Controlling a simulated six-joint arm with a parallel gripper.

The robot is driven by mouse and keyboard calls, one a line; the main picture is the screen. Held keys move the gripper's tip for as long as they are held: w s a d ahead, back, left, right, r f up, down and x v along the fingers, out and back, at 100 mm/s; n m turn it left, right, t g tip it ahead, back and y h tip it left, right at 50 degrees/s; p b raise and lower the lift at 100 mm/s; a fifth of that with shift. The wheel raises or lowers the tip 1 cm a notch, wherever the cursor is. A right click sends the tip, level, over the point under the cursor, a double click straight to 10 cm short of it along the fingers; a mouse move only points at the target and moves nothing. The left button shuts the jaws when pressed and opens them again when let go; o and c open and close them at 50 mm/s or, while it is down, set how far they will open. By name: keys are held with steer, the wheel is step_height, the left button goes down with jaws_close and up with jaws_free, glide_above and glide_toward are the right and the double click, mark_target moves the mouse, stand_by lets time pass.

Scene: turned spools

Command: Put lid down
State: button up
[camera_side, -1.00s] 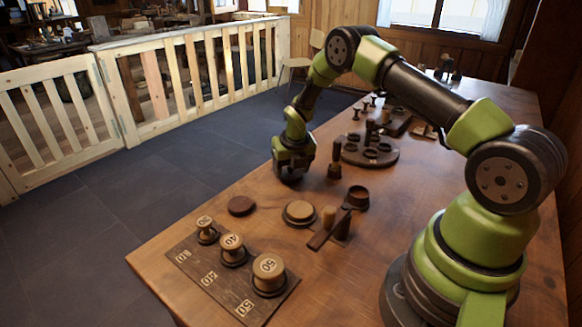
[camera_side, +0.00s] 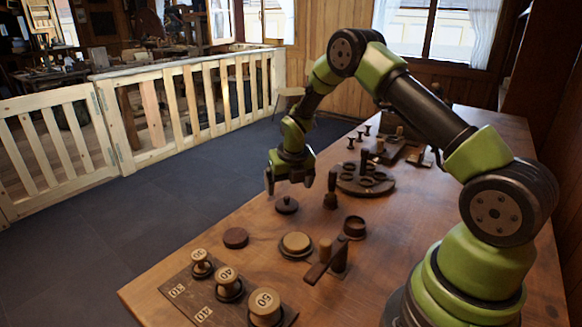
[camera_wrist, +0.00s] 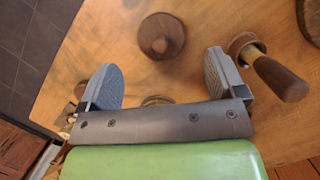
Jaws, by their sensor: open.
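A dark round lid with a knob (camera_side: 287,205) lies flat on the wooden table, near its left edge. It also shows in the wrist view (camera_wrist: 161,36), ahead of the fingers and touching neither. My gripper (camera_side: 289,181) is open and empty, a little above the lid. In the wrist view, both grey fingers of my gripper (camera_wrist: 160,72) stand wide apart with only tabletop between them. A dark open cup (camera_side: 355,226) stands on the table to the right of the lid.
A dark peg on a base (camera_side: 331,195) stands close to the right of my gripper. A round holed stand (camera_side: 366,183) is behind it. A dark disc (camera_side: 236,238), a pale-topped disc (camera_side: 296,244) and a board with numbered spools (camera_side: 228,284) lie nearer the front.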

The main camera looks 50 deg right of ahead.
steer(key=s+a+r+m+t, duration=0.1)
steer(key=s+a+r+m, duration=0.2)
steer(key=r+m, duration=0.3)
steer(key=s+a+r+m+t+y, duration=0.1)
steer(key=s+a+r+m, duration=0.25)
steer(key=r, duration=0.55)
steer(key=s+a+r+m, duration=0.3)
steer(key=r+m, duration=0.3)
steer(key=r, duration=0.1)
steer(key=s+a+r+m+t+y, duration=0.1)
steer(key=s+a+m, duration=0.2)
steer(key=s+m, duration=0.4)
steer(key=s+a+r+m+t+y, duration=0.1)
steer(key=s+a+m, duration=0.3)
steer(key=s+m, duration=0.4)
steer(key=r+m, duration=0.1)
steer(key=m, duration=0.1)
steer(key=shift+a+r+m+t+y, duration=0.2)
steer(key=shift+a+m+t+y, duration=0.1)
steer(key=shift+m, duration=0.05)
